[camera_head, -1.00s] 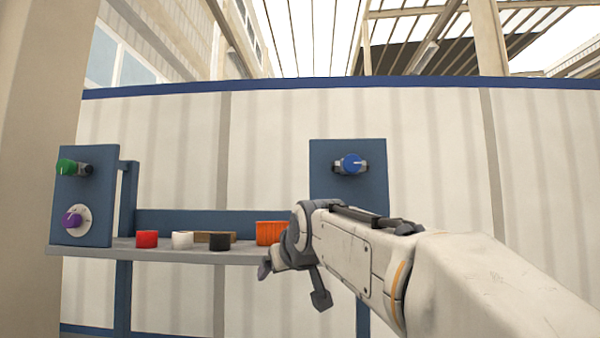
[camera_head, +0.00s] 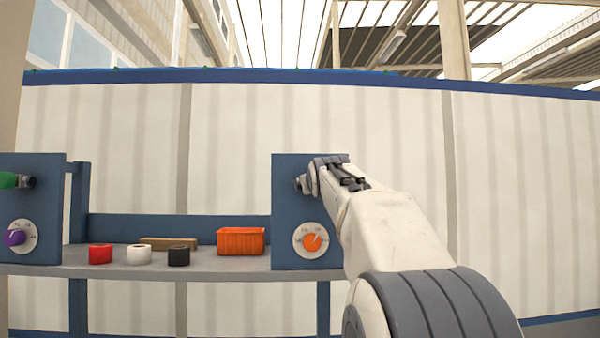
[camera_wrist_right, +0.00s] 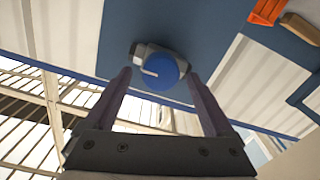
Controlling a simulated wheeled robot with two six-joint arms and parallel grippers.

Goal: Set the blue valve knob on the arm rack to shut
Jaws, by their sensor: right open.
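The blue valve knob (camera_wrist_right: 158,71) is in the right wrist view, round with a pale pointer line, on a grey valve body (camera_wrist_right: 148,54) fixed to a blue panel. My right gripper (camera_wrist_right: 158,82) is open, with its two dark fingers on either side of the knob's near part. I cannot tell whether the fingers touch it. In the head view my right arm's hand (camera_head: 318,178) is in front of the upper part of the right blue panel (camera_head: 290,210) and hides the blue knob. My left gripper is not in view.
An orange dial (camera_head: 312,242) is low on the same panel. Green (camera_head: 9,180) and purple (camera_head: 14,237) knobs are at left.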

